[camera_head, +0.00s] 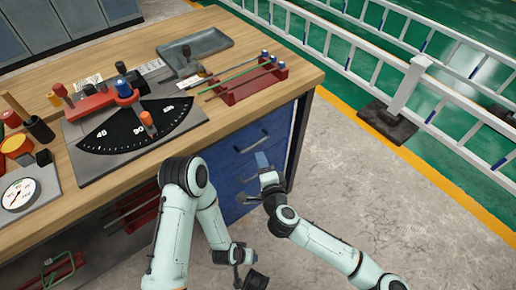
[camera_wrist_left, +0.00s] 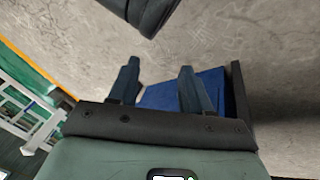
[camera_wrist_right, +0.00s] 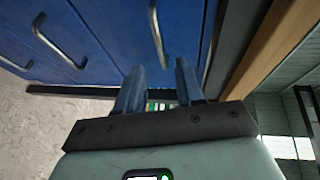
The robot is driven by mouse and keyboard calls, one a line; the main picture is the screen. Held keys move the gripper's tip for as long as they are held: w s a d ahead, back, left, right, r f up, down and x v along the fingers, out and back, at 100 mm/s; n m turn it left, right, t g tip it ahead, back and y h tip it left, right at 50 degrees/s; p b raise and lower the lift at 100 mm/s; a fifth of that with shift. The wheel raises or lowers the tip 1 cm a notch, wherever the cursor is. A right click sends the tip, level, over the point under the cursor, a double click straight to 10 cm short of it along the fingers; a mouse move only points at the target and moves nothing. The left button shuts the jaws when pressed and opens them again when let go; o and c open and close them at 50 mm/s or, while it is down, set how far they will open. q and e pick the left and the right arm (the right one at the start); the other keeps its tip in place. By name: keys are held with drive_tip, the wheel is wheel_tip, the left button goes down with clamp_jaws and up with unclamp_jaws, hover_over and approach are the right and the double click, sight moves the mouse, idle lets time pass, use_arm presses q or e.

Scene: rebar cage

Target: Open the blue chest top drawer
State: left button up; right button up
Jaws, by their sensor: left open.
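The blue chest (camera_head: 240,172) sits under the right end of the workbench. Its top drawer looks flush, with a metal handle (camera_head: 251,143). In the right wrist view, one handle (camera_wrist_right: 157,35) is just ahead of my right gripper (camera_wrist_right: 158,68), whose fingers are apart and empty; I cannot tell how near it is. My right gripper (camera_head: 262,160) is in front of the chest in the head view. My left gripper (camera_wrist_left: 159,66) is open and empty, lower down, with part of a blue surface (camera_wrist_left: 215,90) showing behind its fingers.
The wooden benchtop (camera_head: 276,105) overhangs the chest. It carries an angle plate (camera_head: 110,135), a grey tray (camera_head: 195,48), a red rack (camera_head: 255,88) and a dial gauge (camera_head: 18,194). A white railing (camera_head: 405,85) stands beyond. The concrete floor (camera_head: 350,165) to the right is clear.

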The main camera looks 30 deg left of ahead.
use_arm(q)
drive_tip(key=s+f+g+b, duration=0.1)
drive_tip(key=s+f+b, duration=0.1)
drive_tip(key=s+f, duration=0.2)
drive_tip(key=shift+s+a+g, duration=0.25)
drive_tip(key=shift+a+g, duration=0.1)
drive_tip(key=shift+g, duration=0.05)
use_arm(e)
drive_tip(key=x, duration=0.8)
use_arm(q)
drive_tip(key=shift+f, duration=0.1)
use_arm(e)
drive_tip(key=shift+d, duration=0.1)
clamp_jaws()
